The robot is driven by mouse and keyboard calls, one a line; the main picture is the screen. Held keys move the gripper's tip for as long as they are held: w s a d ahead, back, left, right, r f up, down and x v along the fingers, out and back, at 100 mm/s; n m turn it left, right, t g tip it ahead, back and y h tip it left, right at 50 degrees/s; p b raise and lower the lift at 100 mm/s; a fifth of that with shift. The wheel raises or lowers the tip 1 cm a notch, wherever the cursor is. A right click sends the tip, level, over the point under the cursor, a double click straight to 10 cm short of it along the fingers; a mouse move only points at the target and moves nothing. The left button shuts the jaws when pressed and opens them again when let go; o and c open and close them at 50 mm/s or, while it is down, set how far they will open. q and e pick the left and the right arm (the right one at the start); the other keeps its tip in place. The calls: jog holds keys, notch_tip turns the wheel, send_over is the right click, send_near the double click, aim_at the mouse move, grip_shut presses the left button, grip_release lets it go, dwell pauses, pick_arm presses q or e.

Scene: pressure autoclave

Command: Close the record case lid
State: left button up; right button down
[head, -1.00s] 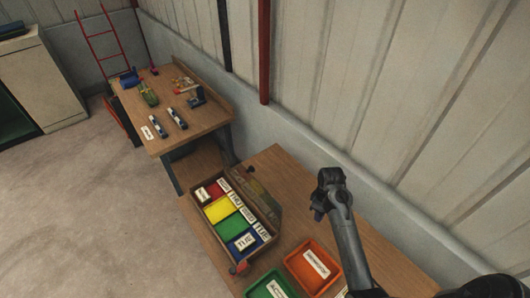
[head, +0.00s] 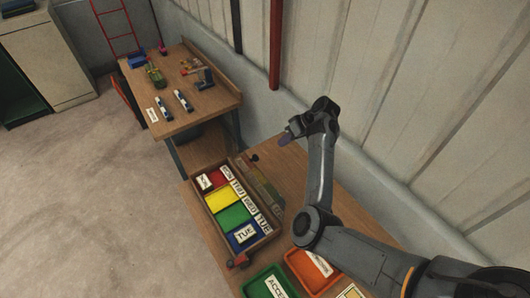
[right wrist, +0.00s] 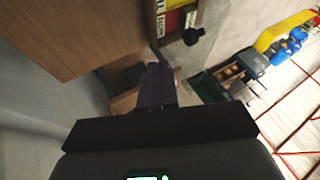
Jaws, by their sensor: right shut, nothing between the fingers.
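The record case (head: 209,211) is a wooden box on the near bench, with red, yellow, green and blue sections and white lettered cards. Its lid (head: 263,187) stands open along the case's right side, toward the wall. A dark knob (head: 254,157) shows at the far end of the lid side. My right gripper (head: 285,140) is shut and empty, beyond and to the right of the case, apart from it. In the right wrist view, its closed fingers (right wrist: 153,72) are below the case's edge (right wrist: 152,20) and a dark knob (right wrist: 193,36). My left gripper is not in view.
A green tray (head: 248,284) and an orange tray (head: 290,270) stand at the bench's near end. A red piece (head: 238,262) is at the case's near corner. The wall (head: 350,130) runs close behind the bench. A second bench (head: 200,115) with tools stands farther off.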

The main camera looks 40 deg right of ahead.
aim_at(254, 171)
jog(key=w+a+f+p, duration=0.2)
jog(key=w+a+f, duration=0.1)
jog(key=a+f, duration=0.2)
jog(key=shift+w+a+f+p, duration=0.2)
jog(key=shift+a+p, duration=0.2)
jog(key=shift+a, duration=0.35)
jog(key=shift+r, duration=0.1)
